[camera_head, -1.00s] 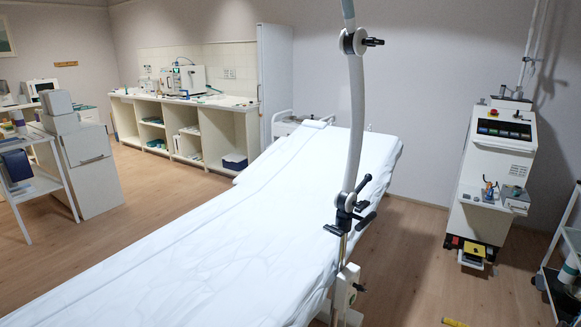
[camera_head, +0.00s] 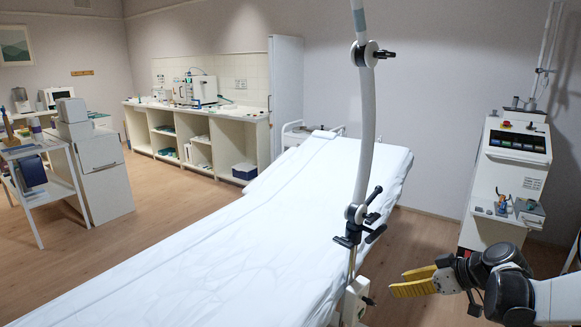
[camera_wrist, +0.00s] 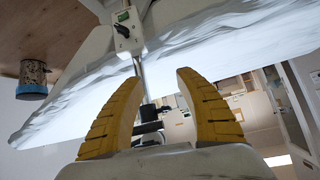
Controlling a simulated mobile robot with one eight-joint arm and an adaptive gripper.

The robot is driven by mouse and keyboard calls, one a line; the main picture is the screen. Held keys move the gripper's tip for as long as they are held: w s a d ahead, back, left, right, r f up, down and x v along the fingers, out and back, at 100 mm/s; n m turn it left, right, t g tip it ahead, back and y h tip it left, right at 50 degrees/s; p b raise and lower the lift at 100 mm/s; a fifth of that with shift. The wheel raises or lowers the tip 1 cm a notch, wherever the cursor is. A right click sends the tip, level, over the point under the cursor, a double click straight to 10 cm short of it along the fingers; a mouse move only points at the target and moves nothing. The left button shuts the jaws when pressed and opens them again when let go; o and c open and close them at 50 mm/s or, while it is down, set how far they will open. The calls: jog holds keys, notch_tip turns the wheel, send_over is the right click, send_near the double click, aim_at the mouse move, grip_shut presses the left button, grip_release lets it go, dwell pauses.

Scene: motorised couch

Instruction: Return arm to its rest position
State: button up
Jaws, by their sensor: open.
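My gripper (camera_head: 414,282) is in the lower right of the head view, to the right of the couch's pole, with yellow fingers pointing left. My dark and grey arm enters from the right edge. In the wrist view the two yellow fingers of my gripper (camera_wrist: 160,105) stand apart with nothing held between them. The couch (camera_head: 240,225) with its white sheet lies to the left of my gripper. The sheet's edge also crosses the wrist view (camera_wrist: 75,112).
A pole with clamps (camera_head: 356,215) rises at the couch's right side, close to my fingertips. A white control box (camera_head: 354,300) sits low on it. A white machine (camera_head: 505,185) stands at the right. Shelves (camera_head: 205,140) line the back wall. Floor shows between couch and machine.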

jog(key=s+a+r+m+g+h, duration=0.1)
jog(key=s+a+r+m+h, duration=0.1)
jog(key=s+a+r, duration=0.3)
jog(key=s+a+r+m+h, duration=0.1)
jog(key=s+a+m+h, duration=0.15)
jog(key=s, duration=0.35)
jog(key=s+a+m+t+h, duration=0.1)
jog(key=s+a+m+h, duration=0.1)
jog(key=s, duration=1.1)
jog(key=shift+s+a+r+m+h, duration=0.15)
jog(key=shift+s+a+m+h, duration=0.15)
jog(key=shift+m, duration=0.45)
jog(key=shift+w, duration=0.1)
